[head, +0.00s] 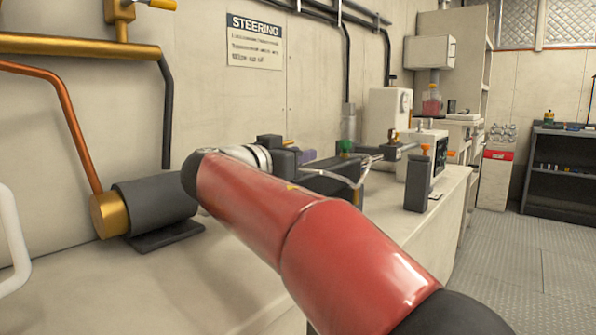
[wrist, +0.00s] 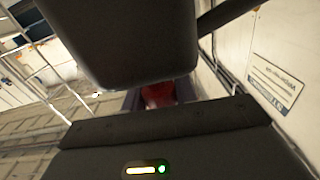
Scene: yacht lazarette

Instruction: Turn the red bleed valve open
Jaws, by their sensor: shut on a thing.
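In the wrist view a small red part, which I take to be the red bleed valve (wrist: 158,95), shows in the narrow gap between the dark parts of my gripper (wrist: 157,101). My gripper is shut on it. Only a little of the red part is visible, so I cannot tell how far it is turned. In the head view my red arm reaches forward over the bench, and its wrist and gripper (head: 284,157) are at the fittings near the wall. The red valve is hidden there.
A grey cylinder with a brass end (head: 152,207) lies on the bench (head: 240,290) to the left. A green knob (head: 347,146) and an orange-topped dark post (head: 419,183) stand just right of my gripper. A STEERING sign (head: 255,42) is on the wall. Floor is clear at right.

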